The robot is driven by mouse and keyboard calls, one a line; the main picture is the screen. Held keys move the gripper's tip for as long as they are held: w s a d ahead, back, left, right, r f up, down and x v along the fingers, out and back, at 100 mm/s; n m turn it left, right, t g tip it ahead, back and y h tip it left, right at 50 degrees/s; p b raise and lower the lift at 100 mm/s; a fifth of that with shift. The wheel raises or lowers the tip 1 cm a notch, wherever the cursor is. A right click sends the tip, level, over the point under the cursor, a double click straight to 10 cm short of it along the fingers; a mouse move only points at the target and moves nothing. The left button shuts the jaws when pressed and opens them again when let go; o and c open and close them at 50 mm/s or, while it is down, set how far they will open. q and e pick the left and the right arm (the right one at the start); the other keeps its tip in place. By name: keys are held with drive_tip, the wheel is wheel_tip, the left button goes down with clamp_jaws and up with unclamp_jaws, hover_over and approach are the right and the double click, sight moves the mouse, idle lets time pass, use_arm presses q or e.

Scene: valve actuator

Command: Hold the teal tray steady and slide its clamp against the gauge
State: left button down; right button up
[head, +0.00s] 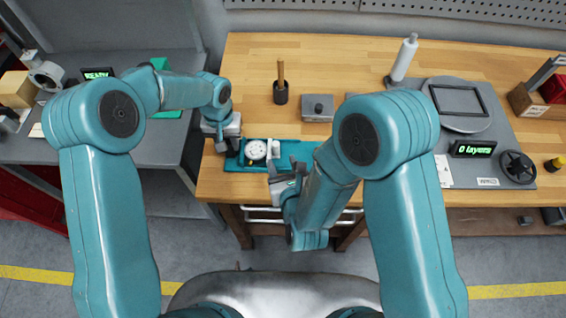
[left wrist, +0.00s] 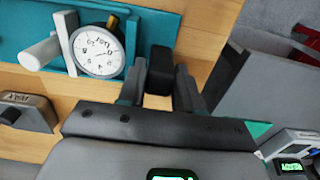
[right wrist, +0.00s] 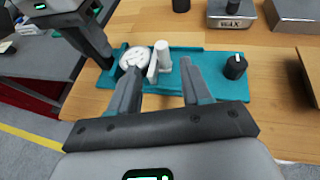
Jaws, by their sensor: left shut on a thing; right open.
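The teal tray (head: 287,152) lies near the front edge of the wooden bench. The round white gauge (head: 256,150) sits in its left part and also shows in the left wrist view (left wrist: 98,52). The white clamp (right wrist: 152,70), with an upright white post, stands just right of the gauge; I cannot tell whether they touch. My left gripper (left wrist: 158,88) is shut on a black grip block (left wrist: 159,72) at the tray's left end. My right gripper (right wrist: 160,88) is open and empty, its fingers pointing towards the clamp from the front.
A black knob (right wrist: 235,66) stands at the tray's right end. Behind are a wax tin (right wrist: 232,14), a dark cup with a wooden-handled tool (head: 280,92) and a white roller (head: 403,58). The bench edge is close in front.

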use_arm(q)
drive_tip(key=c, duration=0.7)
unclamp_jaws()
